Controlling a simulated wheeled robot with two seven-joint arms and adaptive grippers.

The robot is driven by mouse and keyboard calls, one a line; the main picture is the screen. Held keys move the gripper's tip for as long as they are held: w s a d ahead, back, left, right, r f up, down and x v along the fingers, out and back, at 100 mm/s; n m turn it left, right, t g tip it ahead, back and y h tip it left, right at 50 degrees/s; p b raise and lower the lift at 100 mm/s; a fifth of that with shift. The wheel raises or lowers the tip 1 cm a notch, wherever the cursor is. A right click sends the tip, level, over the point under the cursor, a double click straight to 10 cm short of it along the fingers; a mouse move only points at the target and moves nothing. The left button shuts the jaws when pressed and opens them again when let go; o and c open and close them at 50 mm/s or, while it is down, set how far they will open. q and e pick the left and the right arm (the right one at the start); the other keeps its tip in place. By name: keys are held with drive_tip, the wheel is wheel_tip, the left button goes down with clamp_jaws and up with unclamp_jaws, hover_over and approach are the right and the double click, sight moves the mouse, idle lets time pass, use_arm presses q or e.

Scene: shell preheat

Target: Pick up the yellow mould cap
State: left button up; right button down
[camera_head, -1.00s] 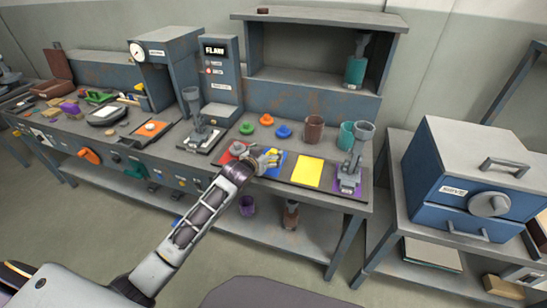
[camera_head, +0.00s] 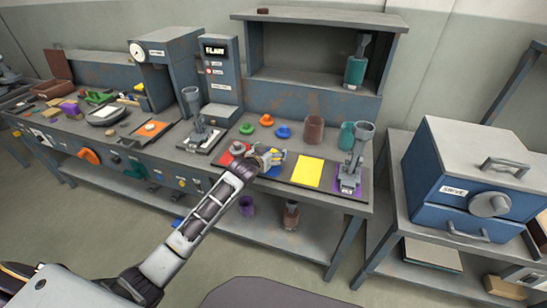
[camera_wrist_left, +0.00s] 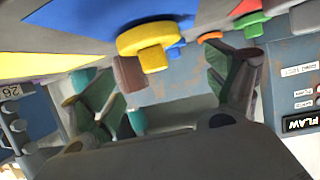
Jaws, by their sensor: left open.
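The yellow mould cap (camera_wrist_left: 147,42) shows in the left wrist view as a round disc with a knob, over a blue mat (camera_wrist_left: 112,10). My left gripper (camera_wrist_left: 168,80) is open, with one finger on each side of the cap's line in the picture. The cap appears apart from both fingers. In the head view my left gripper (camera_head: 268,158) is over the blue mat at the bench's front, and it largely hides the cap. My right gripper is not in view.
A red mat lies left of my gripper and a yellow sheet (camera_head: 308,172) right of it. Behind are green (camera_head: 247,128), orange (camera_head: 267,120) and blue (camera_head: 284,131) caps and a brown cup (camera_head: 314,128). A grey funnel-topped stand (camera_head: 355,155) is at the right.

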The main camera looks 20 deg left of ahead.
sight(273, 151)
use_arm(q)
drive_tip(key=shift+x, duration=2.1)
drive_tip(key=shift+s+d+f, duration=0.1)
drive_tip(key=shift+d, duration=0.05)
drive_tip(key=c, duration=1.1)
